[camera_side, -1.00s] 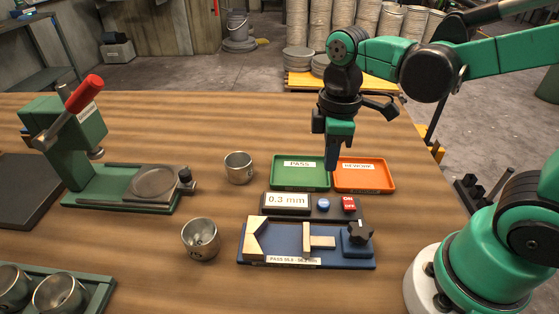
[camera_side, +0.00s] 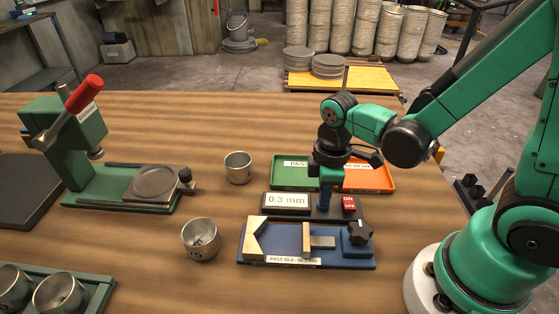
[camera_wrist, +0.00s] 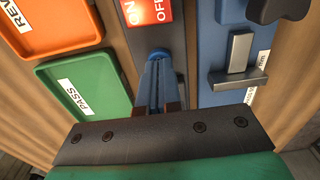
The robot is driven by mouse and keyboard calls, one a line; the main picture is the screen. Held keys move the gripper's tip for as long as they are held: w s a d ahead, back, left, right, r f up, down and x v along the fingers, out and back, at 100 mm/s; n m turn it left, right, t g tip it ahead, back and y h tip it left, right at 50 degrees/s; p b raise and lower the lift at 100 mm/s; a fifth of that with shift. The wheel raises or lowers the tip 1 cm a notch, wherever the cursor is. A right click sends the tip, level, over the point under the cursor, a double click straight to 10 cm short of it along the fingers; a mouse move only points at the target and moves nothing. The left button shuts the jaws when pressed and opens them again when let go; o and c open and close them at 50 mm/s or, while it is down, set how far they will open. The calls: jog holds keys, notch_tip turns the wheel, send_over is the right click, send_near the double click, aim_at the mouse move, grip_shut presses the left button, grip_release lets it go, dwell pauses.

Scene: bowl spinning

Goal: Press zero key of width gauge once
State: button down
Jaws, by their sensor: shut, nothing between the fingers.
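The width gauge (camera_side: 250,256) is a blue base with a light V-block, a sliding jaw and a dark knob; its base also shows in the wrist view (camera_wrist: 208,60). Its dark console bears a display (camera_side: 287,201) reading 0.3 mm and a red ON/OFF switch (camera_side: 348,203). The round blue key sits between display and switch; in the side view my gripper hides it. Its edge shows in the wrist view (camera_wrist: 160,52), at my fingertips. My gripper (camera_side: 324,207) is shut, empty and pointing down over the key. Whether the key is pressed in cannot be told.
Green PASS tray (camera_side: 284,183) and orange REWORK tray (camera_side: 378,184) lie just behind the console. Metal cups (camera_side: 238,168) and (camera_side: 200,240) stand to the left. A green lever press (camera_side: 75,140) stands farther left. Wood between cups and press is clear.

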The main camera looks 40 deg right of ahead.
jog(key=shift+f, duration=0.9)
jog(key=shift+r, duration=4.2)
jog(key=shift+d+r+m+t, duration=0.1)
jog(key=shift+r+m+t, duration=0.2)
jog(key=shift+m+t, duration=0.15)
jog(key=shift+w+d+r+m+t, duration=0.2)
jog(key=shift+r+m+t, duration=0.5)
jog(key=shift+m+t, duration=0.5)
jog(key=shift+w+d+r+m+t, duration=0.25)
jog(key=shift+r+m+t, duration=0.55)
jog(key=shift+m, duration=0.7)
jog(key=shift+w+d+r+m+t, duration=0.2)
jog(key=shift+r+m+t, duration=0.4)
jog(key=shift+m+t, duration=0.65)
